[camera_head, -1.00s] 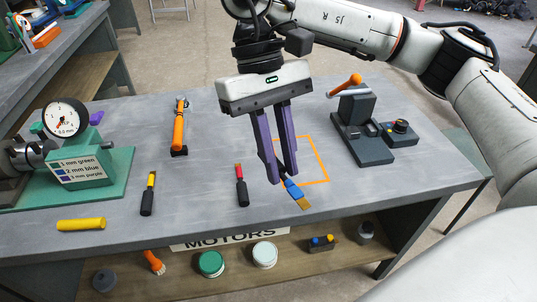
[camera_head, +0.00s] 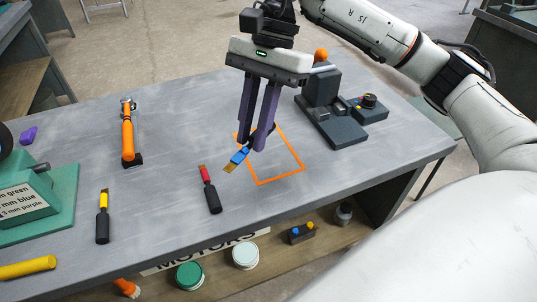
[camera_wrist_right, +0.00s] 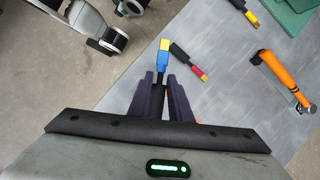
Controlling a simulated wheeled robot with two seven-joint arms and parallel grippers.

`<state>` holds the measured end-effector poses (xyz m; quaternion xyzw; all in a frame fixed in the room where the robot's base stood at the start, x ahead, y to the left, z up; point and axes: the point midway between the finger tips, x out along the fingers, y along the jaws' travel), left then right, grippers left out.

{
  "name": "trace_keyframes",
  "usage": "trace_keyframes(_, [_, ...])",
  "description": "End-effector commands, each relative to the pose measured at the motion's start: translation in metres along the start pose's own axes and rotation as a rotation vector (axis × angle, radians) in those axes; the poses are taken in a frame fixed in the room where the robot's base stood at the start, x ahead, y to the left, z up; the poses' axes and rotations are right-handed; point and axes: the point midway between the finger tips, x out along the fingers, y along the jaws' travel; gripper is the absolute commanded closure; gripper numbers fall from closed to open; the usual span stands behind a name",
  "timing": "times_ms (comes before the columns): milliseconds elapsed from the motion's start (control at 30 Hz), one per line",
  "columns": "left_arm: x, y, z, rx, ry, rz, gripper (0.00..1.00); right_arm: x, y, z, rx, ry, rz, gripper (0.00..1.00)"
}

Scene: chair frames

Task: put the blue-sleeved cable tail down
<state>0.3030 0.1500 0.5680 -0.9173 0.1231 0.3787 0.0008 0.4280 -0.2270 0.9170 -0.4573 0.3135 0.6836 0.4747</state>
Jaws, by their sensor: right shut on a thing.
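The blue-sleeved cable tail (camera_head: 239,156) is short, with a dark body, a blue sleeve and a brass-coloured end. My right gripper (camera_head: 256,143) has its purple fingers shut on its dark part. The sleeve and brass end stick out to the lower left, over the left side of the orange outlined square (camera_head: 281,180) on the bench. I cannot tell whether the tail touches the bench. In the right wrist view, the blue sleeve (camera_wrist_right: 162,66) projects beyond the fingers (camera_wrist_right: 162,98). My left gripper is not in view.
A red-sleeved tail (camera_head: 210,190) and a yellow-sleeved tail (camera_head: 102,217) lie on the grey bench (camera_head: 165,190). An orange-handled tool (camera_head: 128,135) lies at the left back. A dark fixture (camera_head: 325,115) stands right of the outline, whose inside is clear.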

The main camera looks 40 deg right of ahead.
Motion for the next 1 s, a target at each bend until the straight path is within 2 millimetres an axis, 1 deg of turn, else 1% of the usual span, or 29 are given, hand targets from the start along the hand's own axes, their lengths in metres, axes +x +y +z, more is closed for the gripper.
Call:
trace_keyframes(33, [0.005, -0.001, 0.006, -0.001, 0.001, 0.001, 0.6, 0.006, -0.001, -0.01, 0.131, 0.001, -0.055, 1.0])
trace_keyframes(300, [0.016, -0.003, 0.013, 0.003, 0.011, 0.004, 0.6, 0.001, -0.019, -0.047, 0.836, 0.006, -0.355, 1.0])
trace_keyframes(500, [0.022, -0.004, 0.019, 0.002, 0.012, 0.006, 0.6, -0.009, -0.026, -0.073, 1.281, 0.008, -0.542, 1.0])
trace_keyframes(600, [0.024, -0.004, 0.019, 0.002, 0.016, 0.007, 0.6, -0.014, -0.027, -0.084, 1.447, 0.007, -0.61, 1.0])
trace_keyframes(733, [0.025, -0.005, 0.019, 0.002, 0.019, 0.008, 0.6, -0.019, -0.028, -0.093, 1.585, 0.01, -0.664, 1.0])
trace_keyframes(800, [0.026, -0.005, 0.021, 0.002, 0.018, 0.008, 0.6, -0.016, -0.027, -0.096, 1.623, 0.011, -0.677, 1.0])
trace_keyframes(867, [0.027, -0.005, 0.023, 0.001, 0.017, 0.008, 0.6, -0.009, -0.027, -0.101, 1.638, 0.013, -0.681, 1.0])
trace_keyframes(1000, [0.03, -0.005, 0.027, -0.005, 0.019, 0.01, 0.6, 0.017, -0.026, -0.112, 1.642, 0.015, -0.68, 1.0])
